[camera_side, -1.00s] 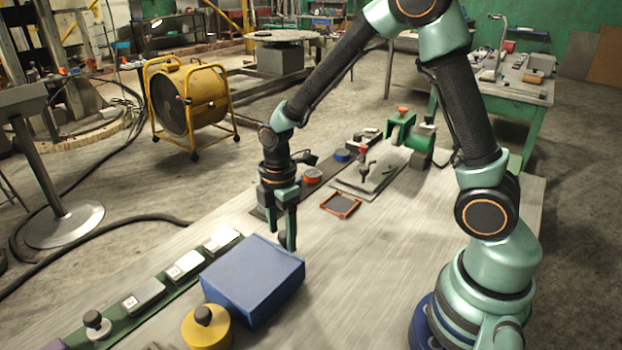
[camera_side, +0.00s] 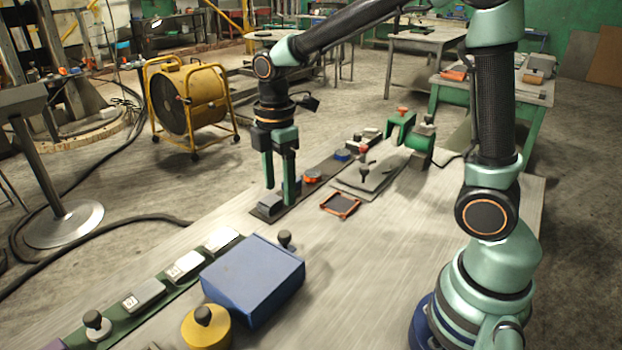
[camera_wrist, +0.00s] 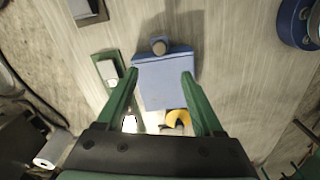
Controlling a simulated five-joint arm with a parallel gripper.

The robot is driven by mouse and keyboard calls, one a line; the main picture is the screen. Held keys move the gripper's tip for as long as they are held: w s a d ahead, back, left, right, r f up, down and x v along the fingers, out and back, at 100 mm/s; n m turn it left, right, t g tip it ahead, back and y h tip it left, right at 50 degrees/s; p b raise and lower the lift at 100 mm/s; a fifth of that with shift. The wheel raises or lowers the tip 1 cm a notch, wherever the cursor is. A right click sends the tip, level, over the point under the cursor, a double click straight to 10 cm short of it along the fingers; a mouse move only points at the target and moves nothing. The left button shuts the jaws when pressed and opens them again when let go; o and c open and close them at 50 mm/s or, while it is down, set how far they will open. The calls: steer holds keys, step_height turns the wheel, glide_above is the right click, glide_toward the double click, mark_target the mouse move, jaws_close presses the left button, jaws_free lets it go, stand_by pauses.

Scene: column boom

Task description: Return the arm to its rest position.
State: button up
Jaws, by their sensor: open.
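My gripper (camera_side: 277,186) hangs downward above the far left part of the table, its two green fingers apart with nothing between them. In the side view it overlaps a dark block on the dark strip behind it. In the wrist view my open gripper (camera_wrist: 160,78) frames the blue box (camera_wrist: 166,78), which lies below the fingers. The blue box (camera_side: 253,278) stands on the table nearer the side camera, apart from the gripper. A dark round knob (camera_side: 285,239) shows at its far edge.
A yellow round piece with a dark knob (camera_side: 206,328) stands beside the box. A green strip with switches (camera_side: 146,294) runs along the left edge. An orange-rimmed tray (camera_side: 340,205) and a green clamp-like device (camera_side: 415,135) are farther back. The table's middle right is bare.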

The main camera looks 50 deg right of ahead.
steer(key=shift+r, duration=0.4)
steer(key=s+d+r+m+t, duration=0.2)
steer(key=s+r+m+t, duration=0.3)
steer(key=s+m, duration=0.4)
steer(key=shift+d+r+m+t, duration=0.35)
steer(key=shift+r+m, duration=0.45)
steer(key=shift+m, duration=2.2)
